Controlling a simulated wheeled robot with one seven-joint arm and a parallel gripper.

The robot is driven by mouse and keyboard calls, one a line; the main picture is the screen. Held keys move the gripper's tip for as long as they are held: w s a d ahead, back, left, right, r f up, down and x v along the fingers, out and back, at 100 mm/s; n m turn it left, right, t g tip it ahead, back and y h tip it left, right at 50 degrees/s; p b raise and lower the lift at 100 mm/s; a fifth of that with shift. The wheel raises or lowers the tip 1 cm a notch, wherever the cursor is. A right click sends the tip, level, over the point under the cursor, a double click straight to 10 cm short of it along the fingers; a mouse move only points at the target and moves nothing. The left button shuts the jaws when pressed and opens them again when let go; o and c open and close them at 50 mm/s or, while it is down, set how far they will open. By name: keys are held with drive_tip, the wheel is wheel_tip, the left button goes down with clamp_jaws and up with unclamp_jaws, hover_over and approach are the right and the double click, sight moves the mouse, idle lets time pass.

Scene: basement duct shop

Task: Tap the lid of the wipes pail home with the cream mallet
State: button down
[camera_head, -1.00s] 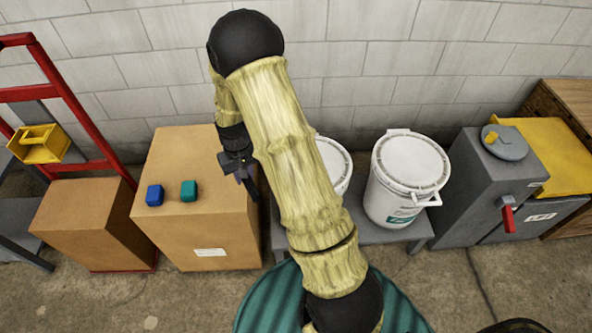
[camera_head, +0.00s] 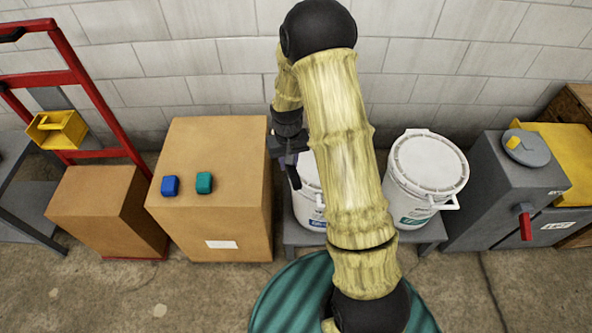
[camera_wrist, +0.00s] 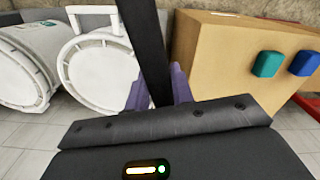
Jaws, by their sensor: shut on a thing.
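My gripper (camera_head: 288,147) is shut on a dark, bar-like handle (camera_head: 294,177), presumably the mallet's; no cream head shows. In the wrist view, the handle (camera_wrist: 146,50) stands between the purple fingers (camera_wrist: 161,92) and runs out of the top of the picture. Two white lidded pails stand side by side on a low grey bench. The left pail (camera_head: 309,205), with a blue label, is partly hidden behind my arm. The right pail (camera_head: 408,200) has a teal label. I cannot read which holds wipes. My gripper is by the left pail's left side, seemingly above it.
A large cardboard box (camera_head: 225,130) stands left of the bench, with a blue block (camera_head: 170,185) and a teal block (camera_head: 204,183) on top. A smaller box (camera_head: 95,195) and red hand truck (camera_head: 75,85) are further left. A grey machine with a red handle (camera_head: 525,222) stands right.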

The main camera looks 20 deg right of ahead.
drive_tip(key=m+p, duration=0.2)
drive_tip(key=shift+d+f+m+p, duration=0.15)
drive_tip(key=shift+f+m+p, duration=0.05)
drive_tip(key=shift+m+p, duration=0.1)
drive_tip(key=m+p, duration=0.1)
drive_tip(key=f+m+p, duration=0.1)
drive_tip(key=m+p, duration=0.1)
drive_tip(key=shift+d+f+m, duration=0.1)
drive_tip(key=shift+d+m, duration=0.1)
drive_tip(key=shift+m, duration=0.1)
drive_tip(key=m, duration=0.1)
drive_tip(key=f+m+p, duration=0.1)
drive_tip(key=m+p, duration=0.1)
drive_tip(key=shift+s+d+f, duration=0.3)
drive_tip(key=shift+s+d+f+m, duration=0.15)
drive_tip(key=shift+f+m, duration=0.45)
drive_tip(key=shift+m, duration=0.4)
drive_tip(key=shift+f, duration=0.1)
drive_tip(key=shift+f+b, duration=1.3)
drive_tip(key=shift+f, duration=0.85)
